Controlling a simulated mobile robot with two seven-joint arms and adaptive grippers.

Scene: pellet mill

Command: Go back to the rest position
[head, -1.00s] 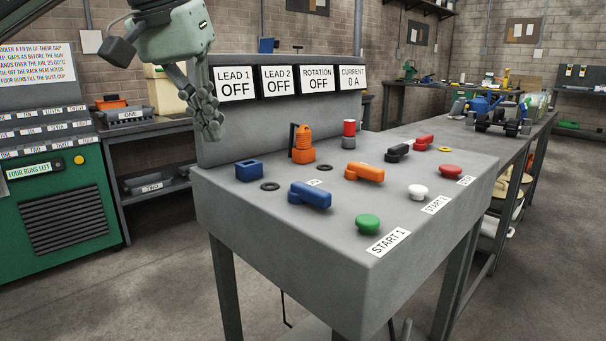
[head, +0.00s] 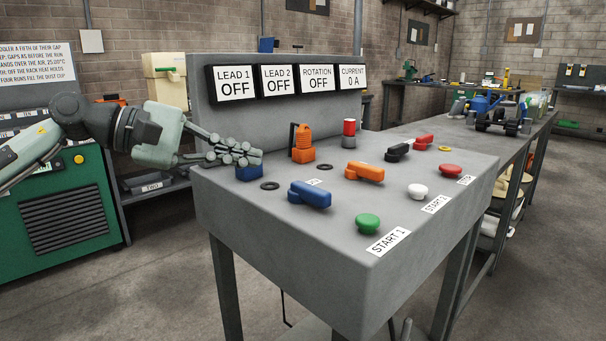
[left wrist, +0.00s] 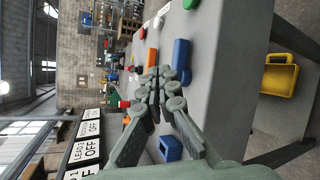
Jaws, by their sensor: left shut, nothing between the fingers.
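My left gripper (head: 236,152) comes in from the left in the head view. It is shut and empty, with its fingers level near the left end of the grey control desk (head: 330,240). In the picture its fingertips sit just above and behind the blue socket block (head: 249,170); I cannot tell whether they touch the desk. In the left wrist view the closed fingers (left wrist: 160,88) point into the picture over the desk, with the blue socket block (left wrist: 170,148) beside them. My right gripper is not in view.
The desk carries an orange plug (head: 303,145), blue (head: 309,194) and orange (head: 364,172) handles, and green (head: 368,223), white (head: 418,191) and red (head: 450,170) buttons. The display panel (head: 288,82) stands behind, reading OFF. A green machine (head: 70,215) stands at left. Floor is open in front.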

